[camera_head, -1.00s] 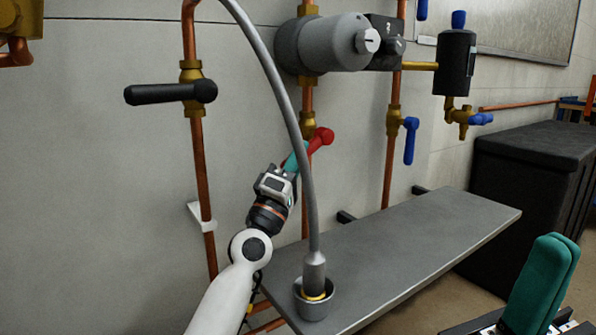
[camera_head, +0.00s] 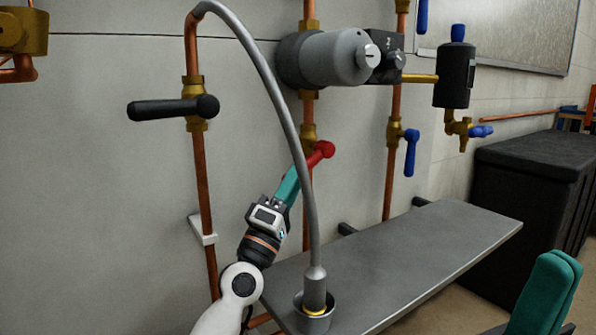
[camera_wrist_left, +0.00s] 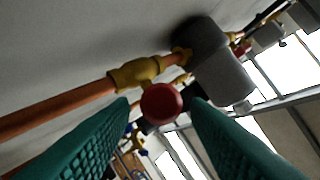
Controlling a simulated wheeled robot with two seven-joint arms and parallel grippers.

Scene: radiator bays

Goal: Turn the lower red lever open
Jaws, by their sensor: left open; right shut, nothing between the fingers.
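The lower red lever (camera_head: 322,151) sits on a brass valve (camera_head: 308,136) on the middle copper pipe in the head view. Its handle slants down and left toward my left gripper (camera_head: 293,175), whose teal fingers overlap its lower end. In the left wrist view the red lever (camera_wrist_left: 162,104) shows as a round red end between the two open fingers, with the brass valve (camera_wrist_left: 135,73) behind it. I cannot tell whether the fingers touch it. My right gripper (camera_head: 561,263) is shut and empty at the lower right.
A grey hose (camera_head: 272,85) arches just in front of the red lever, down to a cup on the grey shelf (camera_head: 420,245). A black lever (camera_head: 165,108) is left, a blue lever (camera_head: 410,155) right. A grey cylinder (camera_head: 335,57) is above. A black cabinet (camera_head: 540,190) stands right.

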